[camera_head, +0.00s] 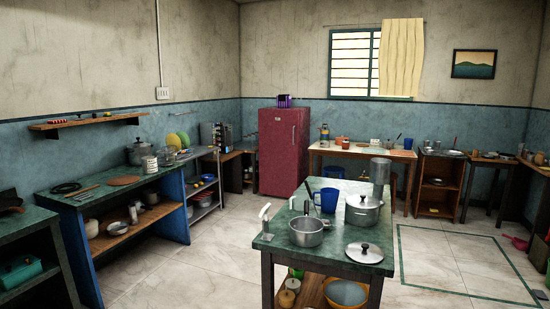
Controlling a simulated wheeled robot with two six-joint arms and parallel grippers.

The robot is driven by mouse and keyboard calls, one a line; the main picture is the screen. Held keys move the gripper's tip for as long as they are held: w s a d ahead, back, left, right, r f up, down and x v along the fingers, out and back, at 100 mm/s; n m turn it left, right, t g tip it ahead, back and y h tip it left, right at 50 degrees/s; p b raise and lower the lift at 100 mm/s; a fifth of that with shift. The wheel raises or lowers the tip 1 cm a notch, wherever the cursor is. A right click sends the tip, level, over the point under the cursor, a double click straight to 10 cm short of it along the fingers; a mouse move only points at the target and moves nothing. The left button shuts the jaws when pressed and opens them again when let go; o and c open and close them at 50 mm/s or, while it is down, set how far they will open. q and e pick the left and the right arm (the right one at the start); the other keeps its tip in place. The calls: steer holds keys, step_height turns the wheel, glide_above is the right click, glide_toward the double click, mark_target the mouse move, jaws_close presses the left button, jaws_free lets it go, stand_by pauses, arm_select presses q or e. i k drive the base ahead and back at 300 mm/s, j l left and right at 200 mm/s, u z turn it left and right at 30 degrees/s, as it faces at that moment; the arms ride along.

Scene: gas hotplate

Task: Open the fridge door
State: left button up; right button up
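The fridge (284,152) is a dark red, upright, single-door unit against the back wall, in the corner left of the window. Its door faces me and looks shut. Neither of my grippers shows in this view.
A green-topped table (335,254) with a pot (363,212), saucepan (307,232) and blue mug (326,200) stands between me and the fridge. A counter (112,191) lines the left wall. Clear floor (222,243) runs between them. A shelf rack (205,200) stands left of the fridge.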

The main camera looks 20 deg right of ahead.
mark_target(280, 129)
steer(key=i+u, duration=0.15)
steer(key=i, duration=1.4)
steer(key=i+l+u, duration=0.15)
steer(key=i, duration=1.35)
steer(key=i+z, duration=0.85)
steer(key=i, duration=0.25)
steer(key=i+j+z, duration=0.45)
steer(key=i+z, duration=0.45)
steer(key=i, duration=1.3)
steer(key=i+z, duration=0.1)
steer(key=i, duration=1.6)
